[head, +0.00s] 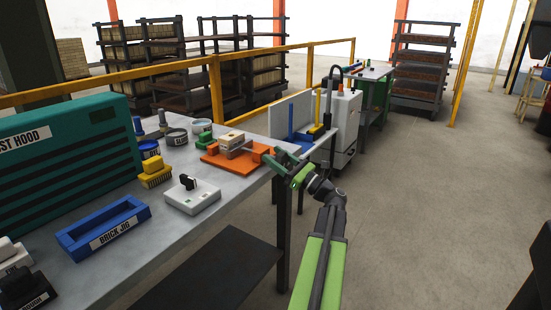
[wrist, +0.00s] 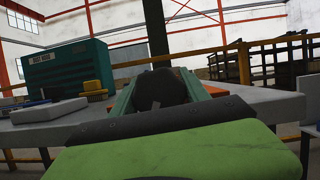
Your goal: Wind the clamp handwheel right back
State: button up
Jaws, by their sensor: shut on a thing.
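The orange clamp (head: 212,160) sits near the right edge of the grey workbench, with a pale brick (head: 231,138) in it. My gripper (head: 281,161) reaches it from the bench's right side. In the wrist view, the dark round clamp handwheel (wrist: 159,90) sits between the two green fingers, and my gripper is shut on it. In the head view the handwheel is mostly hidden by my gripper. A bit of orange clamp shows behind the fingers in the wrist view (wrist: 213,90). How far the clamp is wound cannot be told.
On the workbench (head: 150,240) stand a blue brick jig (head: 103,227), a white switch box (head: 190,200), a yellow brush (head: 155,175) and a teal dust hood (head: 70,150). A grey cabinet (head: 343,125) stands beyond the bench. The floor on the right is open.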

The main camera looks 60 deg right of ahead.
jog(key=shift+d+r+n, duration=0.1)
jog(key=shift+n, duration=0.4)
jog(key=n+y, duration=0.2)
jog(key=n, duration=0.1)
jog(key=shift+n+y+p, duration=0.3)
jog(key=shift+n, duration=0.1)
jog(key=shift+a+n+g+y+p, duration=0.15)
jog(key=shift+n+g+y, duration=0.15)
jog(key=shift+n, duration=0.45)
jog(key=shift+a+n+g+y+p, duration=0.1)
jog(key=shift+n+g+y+p, duration=0.15)
jog(key=shift+n, duration=0.5)
jog(key=shift+y, duration=0.25)
jog(key=o, duration=1.3)
jog(key=shift+s+f, duration=0.1)
jog(key=shift+f, duration=0.1)
